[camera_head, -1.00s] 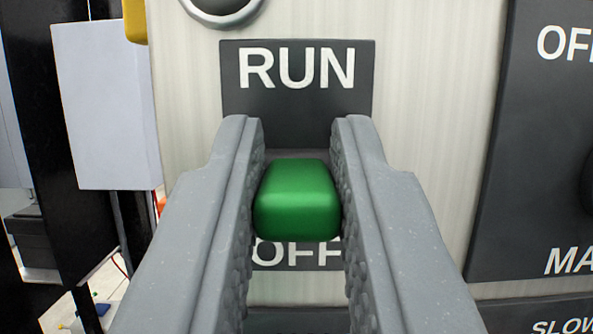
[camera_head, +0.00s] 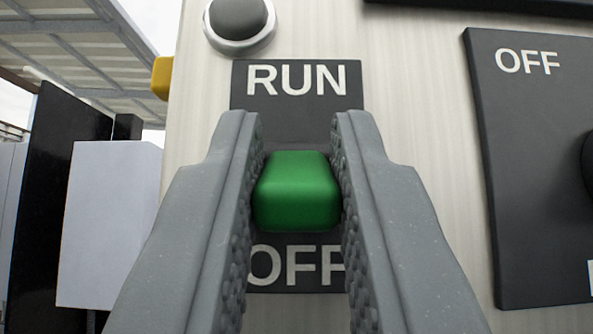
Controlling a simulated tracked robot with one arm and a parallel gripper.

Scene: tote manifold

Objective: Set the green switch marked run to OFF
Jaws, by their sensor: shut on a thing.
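The green switch (camera_head: 297,190) stands out from a dark plate (camera_head: 296,272) on the pale panel. The plate reads RUN above the switch and OFF below it. My gripper (camera_head: 297,180) is shut on the green switch, with one grey finger against its left side and one against its right. The fingers cover the plate's side edges and part of the OFF word. The lever's root behind the green tip is hidden.
A round grey button (camera_head: 238,18) sits above left of the plate. A larger dark plate (camera_head: 530,170) with OFF and part of a dark knob is at the right. A yellow part (camera_head: 162,78) and a white board (camera_head: 108,225) are at the left.

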